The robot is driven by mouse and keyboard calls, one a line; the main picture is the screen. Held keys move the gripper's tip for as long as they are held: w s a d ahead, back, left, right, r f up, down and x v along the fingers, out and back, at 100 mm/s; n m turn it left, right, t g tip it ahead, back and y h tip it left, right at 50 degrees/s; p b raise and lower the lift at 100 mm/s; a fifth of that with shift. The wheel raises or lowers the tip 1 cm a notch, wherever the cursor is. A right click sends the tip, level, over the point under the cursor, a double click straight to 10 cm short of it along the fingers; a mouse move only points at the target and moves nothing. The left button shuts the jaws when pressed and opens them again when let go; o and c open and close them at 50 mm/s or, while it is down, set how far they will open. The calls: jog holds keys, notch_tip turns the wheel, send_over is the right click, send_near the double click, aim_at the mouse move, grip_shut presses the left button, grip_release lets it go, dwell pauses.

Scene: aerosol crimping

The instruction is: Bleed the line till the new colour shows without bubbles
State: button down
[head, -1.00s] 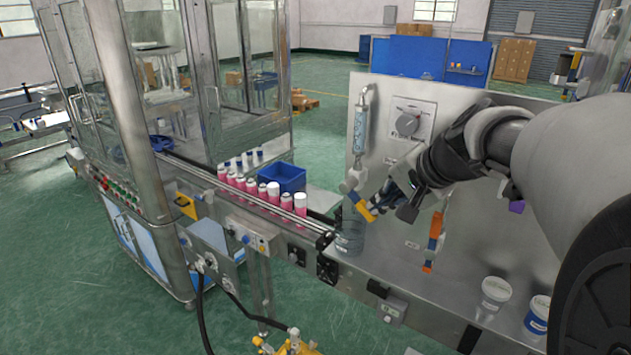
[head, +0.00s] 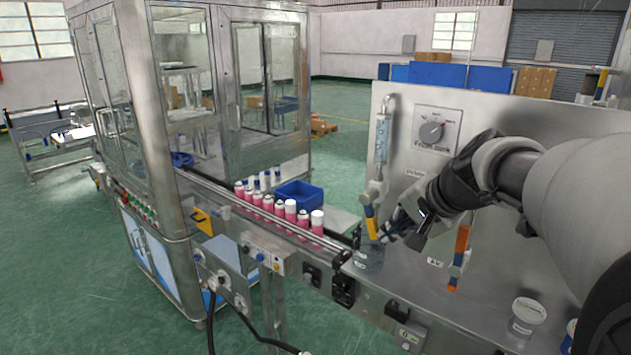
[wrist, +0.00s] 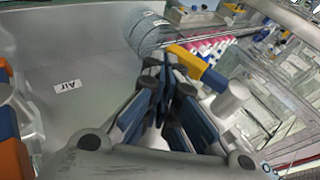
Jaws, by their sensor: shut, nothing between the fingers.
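The sight glass (head: 381,140) is an upright clear tube on the steel panel at right of centre; it looks pale bluish, and bubbles are too small to tell. Below it is a valve with a yellow handle (head: 371,225), hanging nearly straight down. The handle also shows in the wrist view (wrist: 198,64), just beyond my fingertips. A clear ribbed container (head: 367,262) stands beneath the valve; the wrist view shows it at the top (wrist: 150,33). My gripper (head: 392,230) is shut and empty, right of the yellow handle; in the wrist view its fingers (wrist: 168,75) are together. I cannot tell whether they touch the handle.
A white tub (head: 526,315) stands at the bench's right front. Pink cans (head: 290,210) line the conveyor at left, beside a blue bin (head: 299,195).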

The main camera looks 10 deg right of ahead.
dwell(0.5)
jog(key=v, duration=0.7)
jog(key=shift+s+r, duration=0.15)
dwell(1.2)
